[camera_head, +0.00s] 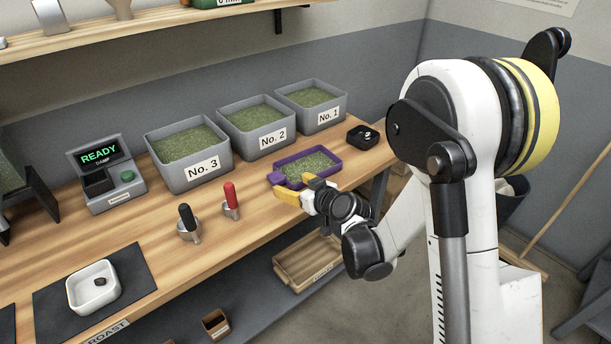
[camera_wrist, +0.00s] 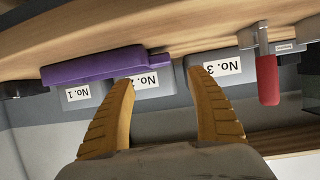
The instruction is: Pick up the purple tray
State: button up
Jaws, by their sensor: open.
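The purple tray (camera_head: 327,173) is a shallow rectangular tray holding green beans, and it sits on the wooden counter near its front edge. In the wrist view, which is upside down, the purple tray (camera_wrist: 92,67) shows at the upper left as a side wall with a small tab at one end. My gripper (camera_head: 296,189) is at the tray's front left side and hides part of that side. In the wrist view my gripper (camera_wrist: 162,76) has its two yellow fingers spread wide, with nothing between them. The tray lies mostly to the left of the fingers there.
Grey bins No. 1 (camera_head: 337,117), No. 2 (camera_head: 240,147) and No. 3 (camera_head: 176,184) stand behind. A small black dish (camera_head: 352,139) sits right of the tray. Red-handled (camera_head: 230,198) and black-handled (camera_head: 187,220) tools stand left. A wooden crate (camera_head: 300,270) lies below the counter.

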aim_at(278, 177)
jog(key=b+x, duration=0.3)
jog(key=x, duration=0.7)
jog(key=shift+w+a+f, duration=0.1)
jog(key=shift+w+f, duration=0.05)
jog(key=shift+w, duration=0.05)
jog(key=c, duration=1.4)
